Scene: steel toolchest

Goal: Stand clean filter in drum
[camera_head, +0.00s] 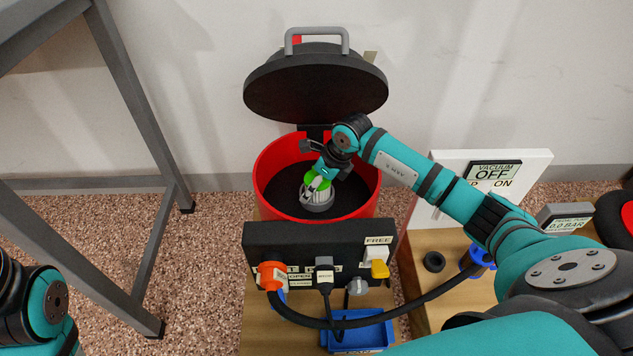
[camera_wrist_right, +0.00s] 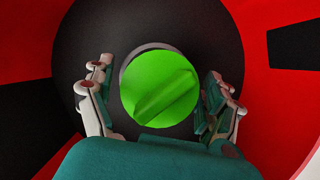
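The filter (camera_head: 317,196) has a green top, pale pleated sides and a grey base, and it appears upright inside the red drum (camera_head: 268,179). The drum's black lid (camera_head: 315,88) is raised. My right gripper (camera_head: 318,183) reaches into the drum from above, at the filter's green top. In the right wrist view the green top (camera_wrist_right: 160,88) with its raised ridge lies between the fingers (camera_wrist_right: 160,105), with a gap on each side. The right gripper is open around it. Contact under the filter's base cannot be made out. My left gripper is out of the picture.
A black panel (camera_head: 256,240) with an orange knob, plugs and a yellow piece stands before the drum. A black hose (camera_head: 415,300) crosses in front. A blue tray (camera_head: 370,335) sits below. A white board (camera_head: 535,165) reading "VACUUM OFF" stands right. A grey metal frame (camera_head: 130,85) stands left.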

